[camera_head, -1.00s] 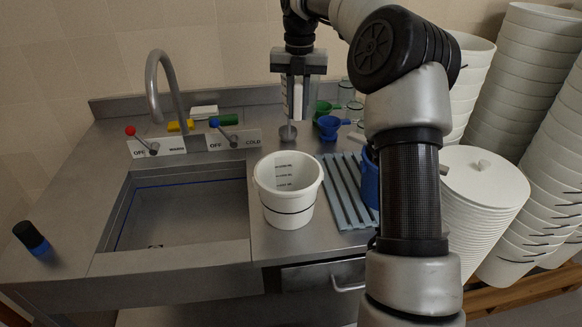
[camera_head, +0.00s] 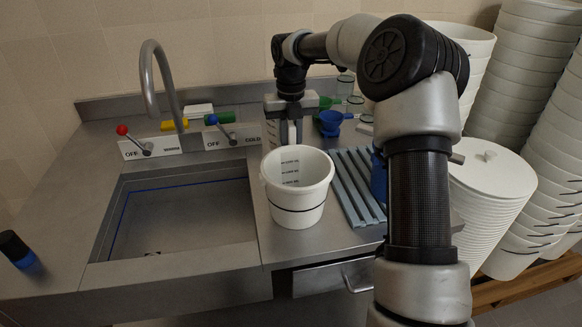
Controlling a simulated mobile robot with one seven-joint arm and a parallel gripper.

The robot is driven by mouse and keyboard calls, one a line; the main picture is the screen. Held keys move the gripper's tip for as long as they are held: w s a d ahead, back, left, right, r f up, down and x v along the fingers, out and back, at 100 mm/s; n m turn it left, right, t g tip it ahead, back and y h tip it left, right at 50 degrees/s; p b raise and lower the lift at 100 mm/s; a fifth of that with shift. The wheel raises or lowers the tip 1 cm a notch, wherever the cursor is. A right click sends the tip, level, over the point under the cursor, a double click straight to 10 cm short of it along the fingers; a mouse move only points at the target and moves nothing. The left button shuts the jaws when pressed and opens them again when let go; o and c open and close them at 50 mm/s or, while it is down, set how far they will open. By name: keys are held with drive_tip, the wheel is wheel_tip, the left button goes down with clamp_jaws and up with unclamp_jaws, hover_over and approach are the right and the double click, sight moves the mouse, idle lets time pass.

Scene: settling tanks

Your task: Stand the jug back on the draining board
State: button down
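My gripper (camera_head: 291,119) is low over the counter behind the white bucket. The draining board, a grooved blue-grey mat (camera_head: 352,187), lies to the right of the bucket. A blue vessel (camera_head: 379,178) is at its right edge, mostly hidden by my arm.
The white bucket (camera_head: 297,190) stands between the sink (camera_head: 185,215) and the draining board. A blue funnel (camera_head: 330,123) and glassware (camera_head: 355,104) stand behind. A curved tap (camera_head: 165,80) rises at the left. Stacked white buckets (camera_head: 520,130) crowd the right.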

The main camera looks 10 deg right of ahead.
sight(291, 124)
drive_tip(key=shift+f+b, duration=0.35)
drive_tip(key=shift+f, duration=2.65)
drive_tip(key=shift+f, duration=0.2)
drive_tip(key=c, duration=1.6)
unclamp_jaws()
drive_tip(key=shift+c, duration=0.2)
drive_tip(key=shift+r, duration=0.1)
wheel_tip(291, 124, up, 12)
drive_tip(key=shift+r+p, duration=0.1)
drive_tip(key=shift+p, duration=0.9)
